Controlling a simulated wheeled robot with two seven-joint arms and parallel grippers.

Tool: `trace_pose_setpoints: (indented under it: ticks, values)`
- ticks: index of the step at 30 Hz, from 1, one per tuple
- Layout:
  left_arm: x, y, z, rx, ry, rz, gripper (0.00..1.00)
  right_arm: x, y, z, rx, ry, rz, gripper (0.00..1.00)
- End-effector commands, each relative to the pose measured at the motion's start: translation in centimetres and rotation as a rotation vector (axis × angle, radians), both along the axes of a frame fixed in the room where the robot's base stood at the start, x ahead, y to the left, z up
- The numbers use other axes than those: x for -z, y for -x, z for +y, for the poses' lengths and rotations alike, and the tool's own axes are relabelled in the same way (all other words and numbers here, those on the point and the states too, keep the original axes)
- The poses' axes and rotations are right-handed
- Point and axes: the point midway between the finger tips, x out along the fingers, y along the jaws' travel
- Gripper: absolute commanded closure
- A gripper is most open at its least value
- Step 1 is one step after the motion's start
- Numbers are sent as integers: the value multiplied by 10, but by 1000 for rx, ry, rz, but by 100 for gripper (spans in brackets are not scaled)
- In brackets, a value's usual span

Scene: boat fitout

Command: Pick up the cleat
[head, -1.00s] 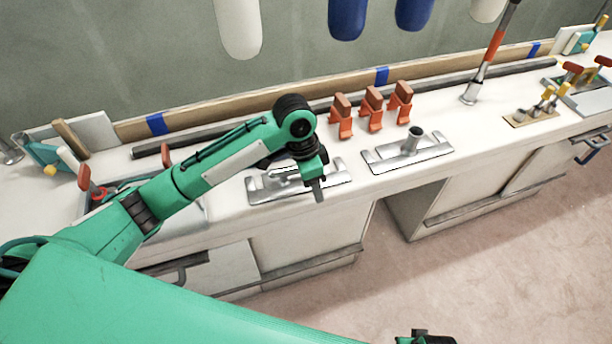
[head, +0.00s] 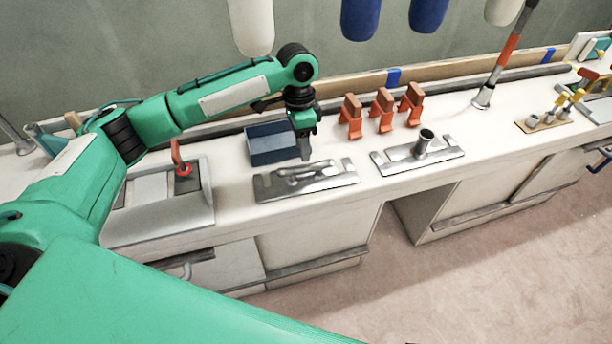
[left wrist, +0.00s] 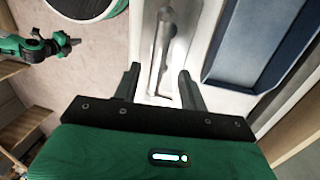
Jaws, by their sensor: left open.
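The cleat (head: 304,174) is a silver horned fitting lying on a flat metal plate (head: 343,178) near the counter's front edge. In the left wrist view the cleat (left wrist: 162,48) runs lengthwise ahead of my fingers, roughly in line with the gap between them. My left gripper (head: 305,152) is open and empty, pointing down just behind the cleat and its plate in the head view. It also shows in the left wrist view (left wrist: 160,84). My right gripper (left wrist: 66,46) appears small at the upper left of the left wrist view; its jaws are unclear.
A blue open box (head: 274,148) stands just behind and left of the plate. A second metal plate with an upright tube (head: 422,148) lies to the right. Several orange clamps (head: 382,110) stand behind. A grey tray (head: 160,212) is at left. Blue and white fenders (head: 361,15) hang above.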

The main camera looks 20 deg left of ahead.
Motion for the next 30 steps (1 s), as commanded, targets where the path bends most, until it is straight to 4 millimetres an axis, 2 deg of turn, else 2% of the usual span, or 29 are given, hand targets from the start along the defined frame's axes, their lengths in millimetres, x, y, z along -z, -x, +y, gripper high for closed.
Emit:
trace_pose_setpoints:
  ticks: [3,10,18,27,30]
  values:
    - [17,3,-2,-1,0,1,57,-2,-1,0,1,0,-1,100]
    - [33,5,-5,0,0,0,57,-4,-1,0,1,0,2,100]
    - [70,10,-13,0,-1,-1,57,-6,-2,0,2,0,2,100]
    - [75,10,-13,0,0,-1,57,-11,-5,1,2,-2,-8,100]
    - [75,10,-13,0,0,-1,75,-10,-3,1,2,-2,-4,100]
